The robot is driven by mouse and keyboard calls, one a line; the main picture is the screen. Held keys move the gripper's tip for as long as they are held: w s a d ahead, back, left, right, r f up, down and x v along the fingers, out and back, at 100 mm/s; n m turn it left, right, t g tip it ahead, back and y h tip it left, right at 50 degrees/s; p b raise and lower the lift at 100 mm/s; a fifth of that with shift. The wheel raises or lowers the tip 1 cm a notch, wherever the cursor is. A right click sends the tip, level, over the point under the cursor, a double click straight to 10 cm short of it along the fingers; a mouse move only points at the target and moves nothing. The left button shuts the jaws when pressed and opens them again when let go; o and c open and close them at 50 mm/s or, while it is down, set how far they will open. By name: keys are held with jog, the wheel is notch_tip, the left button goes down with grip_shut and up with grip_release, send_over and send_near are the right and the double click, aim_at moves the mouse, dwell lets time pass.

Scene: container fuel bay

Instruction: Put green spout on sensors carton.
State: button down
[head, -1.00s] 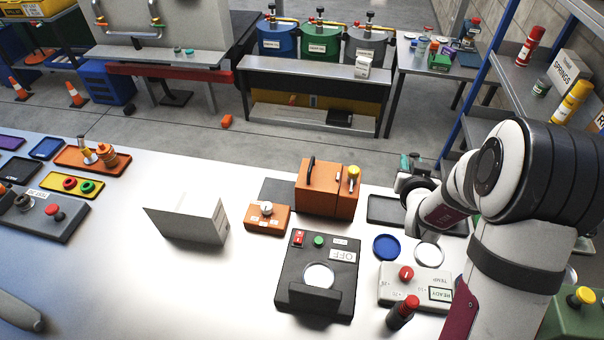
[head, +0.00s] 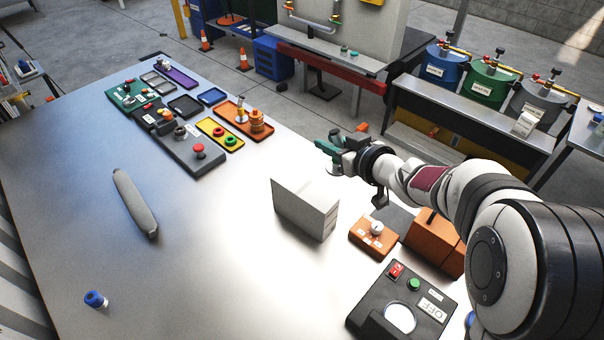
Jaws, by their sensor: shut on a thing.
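A plain white carton (head: 303,209) stands upright on the metal table in the middle of the view. Small print on its right end is too small to read, so I cannot confirm that it says sensors. My gripper (head: 328,153) is in the air beyond the carton and a little above its top in the picture, apart from it. It is shut on a small dark green thing, the green spout (head: 325,147). The spout is partly hidden by the jaws, and its exact shape is unclear. The carton's top shows nothing resting on it.
An orange box with a knob (head: 373,236) and a black OFF device (head: 403,306) stand right of the carton. An orange tray (head: 240,118) and a grey button panel (head: 190,149) lie farther back left. A grey rounded bar (head: 134,201) lies left; the table between is clear.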

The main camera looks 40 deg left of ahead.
jog(key=s+a+f, duration=0.1)
jog(key=a, duration=0.1)
jog(key=a+f, duration=0.1)
jog(key=a, duration=0.1)
jog(key=s+a+f, duration=0.1)
jog(key=a+f, duration=0.1)
jog(key=shift+s+a, duration=0.1)
jog(key=shift+s, duration=0.2)
jog(key=shift+s+a+f, duration=0.1)
jog(key=shift+a+f, duration=0.05)
jog(key=shift+f, duration=1)
jog(key=shift+a+f, duration=0.15)
jog(key=shift+f, duration=0.95)
jog(key=c, duration=0.7)
grip_release()
jog(key=shift+f, duration=0.15)
